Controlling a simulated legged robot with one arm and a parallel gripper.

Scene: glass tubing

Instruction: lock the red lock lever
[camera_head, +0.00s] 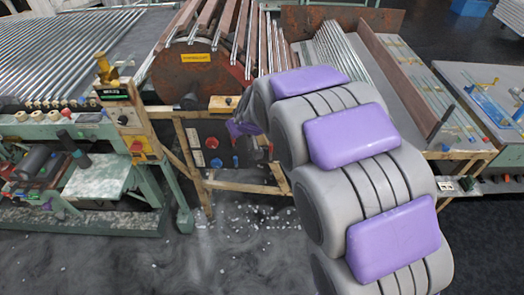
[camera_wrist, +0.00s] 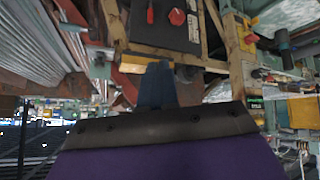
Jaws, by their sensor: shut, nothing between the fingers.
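A dark control panel (camera_head: 224,135) is set in a wooden frame below the big drum in the head view. A red knob (camera_head: 212,142) and a blue knob (camera_head: 217,163) show on it. In the wrist view, a thin red handle (camera_wrist: 150,12), which looks like the lock lever, sits beside a red angular knob (camera_wrist: 177,17) at the top edge. I cannot tell the lever's setting. My gripper (camera_wrist: 158,70) is shut and empty, apart from the red handle. In the head view my arm reaches toward the panel's right side, and the fingertips are hard to make out.
The wooden frame (camera_wrist: 113,20) borders the panel closely. A rusty drum (camera_head: 193,75) with long tubes stands above it. A green machine (camera_head: 130,130) is on the left and a tube-laden table (camera_head: 415,100) on the right. The floor in front is clear apart from small scattered debris.

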